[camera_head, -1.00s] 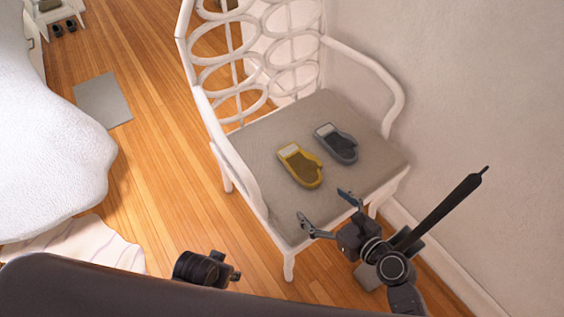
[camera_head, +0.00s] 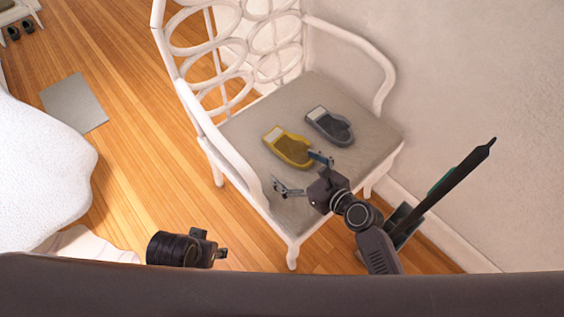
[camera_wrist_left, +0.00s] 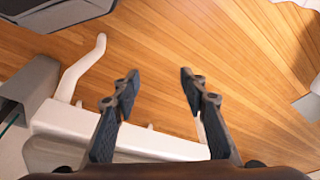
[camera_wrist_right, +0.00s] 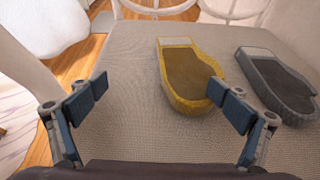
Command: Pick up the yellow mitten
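The yellow mitten (camera_head: 288,147) lies flat on the grey seat of a white armchair. It has a brownish palm and a pale cuff, and it also shows in the right wrist view (camera_wrist_right: 188,77). My right gripper (camera_head: 305,173) is open and empty over the front of the seat, just short of the mitten. In the right wrist view the mitten lies ahead of the open fingers, nearer the right finger, which overlaps its edge in the picture. My left gripper (camera_wrist_left: 158,88) is open and empty, with wooden floor beyond its fingers; only part of it shows in the head view (camera_head: 218,250).
A grey mitten (camera_head: 330,126) lies close to the right of the yellow one. The white chair (camera_head: 222,152) has armrests on both sides and a ringed back. A wall (camera_head: 460,90) stands to the right. A white rounded piece (camera_head: 45,175) stands at left.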

